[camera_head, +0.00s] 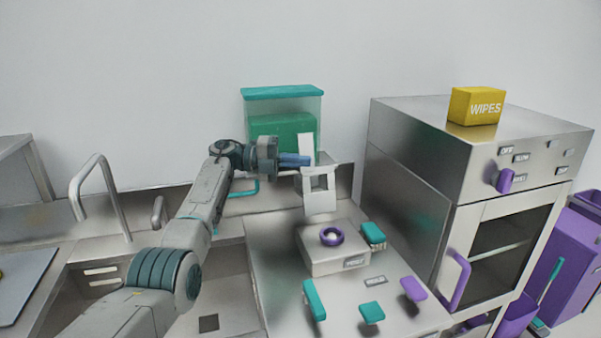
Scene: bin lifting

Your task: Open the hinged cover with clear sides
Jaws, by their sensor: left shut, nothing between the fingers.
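The cover with clear sides (316,110) stands against the back wall, with a flat teal top (283,92) that looks level. A green block (283,126) shows through its clear walls. My left gripper (306,160) is shut and empty, its blue fingers pointing right in front of the cover's lower part. My left wrist hides part of the cover's lower left, and I cannot tell whether the gripper touches it. A teal handle (244,190) shows below my wrist. My right gripper is not in view.
A pale grey bracket-like piece (319,200) stands just below my fingertips. A metal box with a purple ring (332,236) and several teal and purple knobs are on the counter. A steel oven (410,190) bearing a yellow wipes box (476,106) stands right; a tap (76,190) stands left.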

